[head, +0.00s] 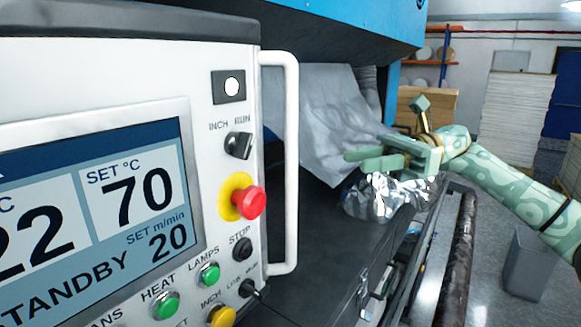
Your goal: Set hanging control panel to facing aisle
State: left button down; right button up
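The hanging control panel (225,131) fills the left of the head view, close to me. Its front, with a blue screen (95,215), faces towards me at an angle, and its left part is cut off by the frame. A white vertical handle (291,160) runs along its right edge. My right gripper (355,160) is to the right of the handle and farther back, apart from the panel. Its fingers look spread, with nothing seen between them. My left gripper is not in view.
A red stop button (249,202) sticks out of the panel front. Behind stand a dark machine with a blue hood (370,18), a silvery web (315,115) and crumpled foil (390,197) below my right gripper. A grey bin (527,264) stands on the floor at right.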

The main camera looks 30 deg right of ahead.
jog(key=p, duration=0.3)
send_near(296, 167)
jog(key=a, duration=0.2)
jog(key=w+a+p, duration=0.1)
jog(key=a, duration=0.1)
jog(key=w+a+p, duration=0.1)
jog(key=a, duration=0.1)
jog(key=a+p, duration=0.2)
jog(key=a, duration=0.1)
jog(key=shift+w+a+f, duration=0.1)
jog(key=shift+w+f, duration=0.2)
jog(key=shift+w, duration=0.1)
jog(key=shift+a+f, duration=0.1)
jog(key=shift+a, duration=0.35)
jog(key=shift+d, duration=0.1)
jog(key=shift+c, duration=1.2)
grip_shut()
